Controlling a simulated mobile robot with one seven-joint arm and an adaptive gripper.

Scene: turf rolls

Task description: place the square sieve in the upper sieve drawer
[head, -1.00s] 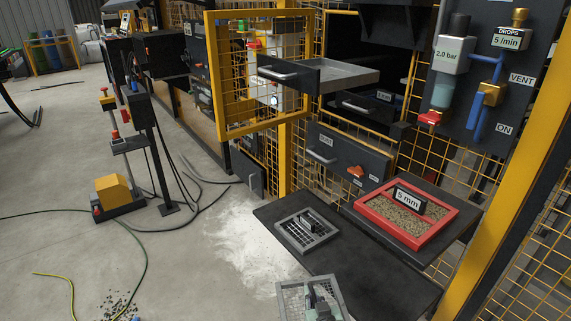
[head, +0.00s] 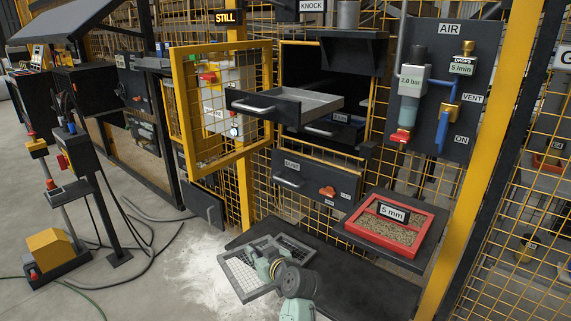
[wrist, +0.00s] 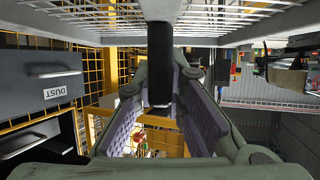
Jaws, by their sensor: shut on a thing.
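My gripper (head: 266,262) is shut on the black handle of a grey square sieve (head: 237,272) with a wire-mesh floor. It holds this sieve over the dark bench, left of my arm. In the wrist view the sieve's mesh and rim (wrist: 215,30) fill the top, and the black handle (wrist: 160,65) stands between the finger pads. The upper sieve drawer (head: 320,101) is pulled out from the dark cabinet, grey inside and apparently empty. It is higher than and behind the held sieve. The lower drawer (head: 335,131) is partly out beneath it, its contents mostly hidden.
A second grey sieve (head: 300,246) lies on the bench (head: 345,280), partly hidden by the held one. A red sieve (head: 424,245) marked 5 mm, with gravel, sits at right. An open yellow mesh door (head: 183,115) stands left of the drawers. A yellow post flanks the right.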

